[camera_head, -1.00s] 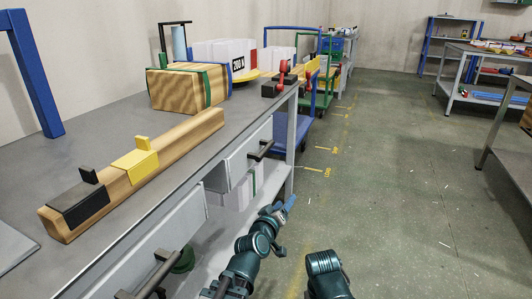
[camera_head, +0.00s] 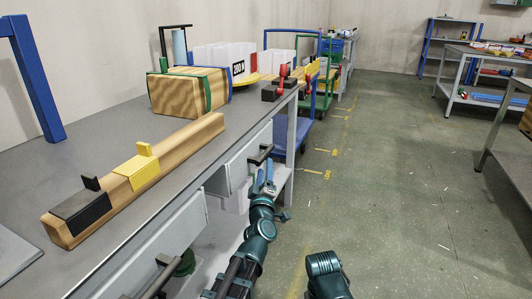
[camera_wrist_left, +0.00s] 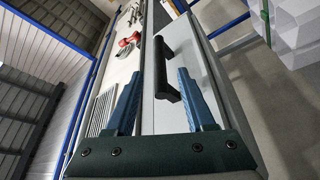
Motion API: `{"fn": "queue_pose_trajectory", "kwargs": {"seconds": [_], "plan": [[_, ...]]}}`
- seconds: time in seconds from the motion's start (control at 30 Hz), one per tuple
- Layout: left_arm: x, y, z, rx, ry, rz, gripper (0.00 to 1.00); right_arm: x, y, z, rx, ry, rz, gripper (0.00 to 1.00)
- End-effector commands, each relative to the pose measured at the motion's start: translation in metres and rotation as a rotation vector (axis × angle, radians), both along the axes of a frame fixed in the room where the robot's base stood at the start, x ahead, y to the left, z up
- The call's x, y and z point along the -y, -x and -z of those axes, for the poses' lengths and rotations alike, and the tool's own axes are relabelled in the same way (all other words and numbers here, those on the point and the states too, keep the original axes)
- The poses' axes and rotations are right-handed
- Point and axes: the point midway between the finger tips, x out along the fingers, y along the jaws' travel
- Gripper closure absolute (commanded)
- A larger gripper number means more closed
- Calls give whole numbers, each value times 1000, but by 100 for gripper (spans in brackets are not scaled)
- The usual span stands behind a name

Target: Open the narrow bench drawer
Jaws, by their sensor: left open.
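The bench has two grey drawers along its front. The far drawer (camera_head: 240,166) has a black bar handle (camera_head: 261,154); I cannot tell for sure which drawer is the narrow one. My left gripper (camera_head: 265,178) is open and empty, just below and in front of that handle. In the left wrist view, the black handle (camera_wrist_left: 165,68) stands on the grey drawer front (camera_wrist_left: 193,62), ahead of and between the two blue fingers of the left gripper (camera_wrist_left: 158,85). No grip on it shows. My right gripper is out of view; only part of my right arm shows.
The near drawer (camera_head: 180,228) has its own dark handle (camera_head: 160,275). On the bench top (camera_head: 120,122) lie a long wooden beam (camera_head: 190,142) and a strapped wooden block (camera_head: 178,92). A blue cart (camera_head: 303,130) stands beyond the bench.

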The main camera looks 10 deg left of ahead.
Motion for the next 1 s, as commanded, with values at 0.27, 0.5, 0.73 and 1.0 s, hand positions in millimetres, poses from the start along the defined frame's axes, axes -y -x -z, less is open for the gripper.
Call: {"fn": "queue_pose_trajectory", "kwargs": {"seconds": [0.27,0.5,0.73,1.0], "plan": [[-7,-55,-13,-2,-1,0,45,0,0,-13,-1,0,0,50],[-10,-74,-17,-1,-1,1,45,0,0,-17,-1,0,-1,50],[-11,-77,-17,-1,0,1,45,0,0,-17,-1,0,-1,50],[-11,-77,-17,-1,-1,1,65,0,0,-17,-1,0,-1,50]]}}
